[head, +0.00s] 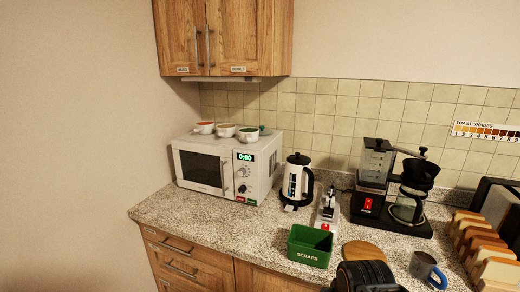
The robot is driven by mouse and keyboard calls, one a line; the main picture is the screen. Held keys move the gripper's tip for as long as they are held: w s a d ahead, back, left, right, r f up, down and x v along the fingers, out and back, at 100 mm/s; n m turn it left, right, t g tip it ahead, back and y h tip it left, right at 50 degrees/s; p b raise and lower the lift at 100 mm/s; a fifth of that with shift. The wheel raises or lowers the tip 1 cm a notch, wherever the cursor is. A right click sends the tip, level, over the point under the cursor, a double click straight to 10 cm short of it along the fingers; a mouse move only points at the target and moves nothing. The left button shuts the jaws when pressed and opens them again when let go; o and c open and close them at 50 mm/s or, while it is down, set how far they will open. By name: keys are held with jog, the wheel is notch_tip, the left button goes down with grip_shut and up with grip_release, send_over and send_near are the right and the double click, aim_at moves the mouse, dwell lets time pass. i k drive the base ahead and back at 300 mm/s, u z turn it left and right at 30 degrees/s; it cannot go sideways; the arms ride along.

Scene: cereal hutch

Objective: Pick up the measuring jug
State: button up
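I cannot make out a vessel that is clearly a measuring jug. A blue-grey mug-like vessel with a handle (424,267) stands upright on the counter at the lower right. A glass carafe (404,212) sits in the black coffee maker at the right. A black part at the bottom edge (365,276) looks like the end of my arm. Its fingers do not show, and nothing is seen held. It stands apart from the mug-like vessel, to its left.
A green scraps bin (310,246), a white kettle (297,181) and a microwave (228,168) with bowls on top stand left of the coffee maker (372,178). Bread slices (482,246) line the right edge. The speckled counter (225,222) is clear before the microwave.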

aim_at(429, 271)
jog(key=z, duration=0.95)
